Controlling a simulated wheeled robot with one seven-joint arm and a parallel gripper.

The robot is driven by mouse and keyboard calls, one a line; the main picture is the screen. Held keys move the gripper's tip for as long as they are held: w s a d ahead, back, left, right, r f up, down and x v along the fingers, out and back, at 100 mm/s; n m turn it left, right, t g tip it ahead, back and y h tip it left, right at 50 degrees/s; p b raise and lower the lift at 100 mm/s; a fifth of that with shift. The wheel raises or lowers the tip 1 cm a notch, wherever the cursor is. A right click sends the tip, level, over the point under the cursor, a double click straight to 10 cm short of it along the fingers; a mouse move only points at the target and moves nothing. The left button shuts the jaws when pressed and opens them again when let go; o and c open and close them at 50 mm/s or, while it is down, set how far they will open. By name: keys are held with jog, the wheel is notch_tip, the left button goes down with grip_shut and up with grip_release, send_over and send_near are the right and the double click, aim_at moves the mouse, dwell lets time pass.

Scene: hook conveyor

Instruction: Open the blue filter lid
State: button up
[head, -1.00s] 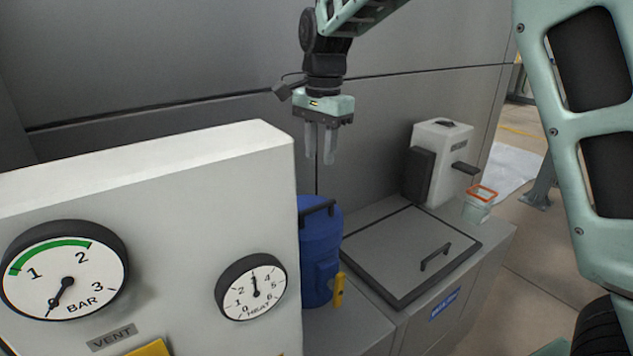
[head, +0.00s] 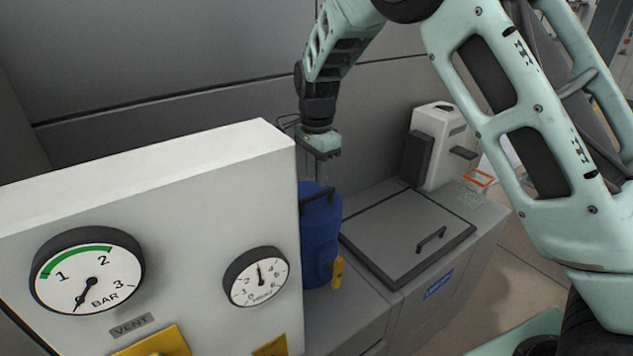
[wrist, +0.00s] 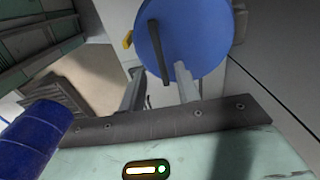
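The blue filter (head: 321,245) is an upright blue canister beside the gauge panel, with a dark bar handle (head: 317,194) on its round lid and a yellow latch (head: 338,271) low on its right side. The lid (wrist: 200,35) looks shut and flat. My gripper (head: 320,178) points down just above the lid. In the wrist view my gripper (wrist: 160,70) is open, its two fingers apart, with the near end of the dark handle (wrist: 155,55) appearing between the fingertips. I cannot tell whether the fingers touch the handle or the lid.
A white gauge panel (head: 190,200) stands close at the left. A grey hatch (head: 405,240) with a handle lies flat right of the filter. A white box (head: 435,145) and an orange-rimmed container (head: 477,182) stand behind it. A grey wall (head: 200,90) rises behind.

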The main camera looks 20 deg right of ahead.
aim_at(316, 194)
jog(key=shift+f+p, duration=0.45)
jog(key=shift+f, duration=1.8)
grip_shut()
jog(key=shift+r, duration=0.15)
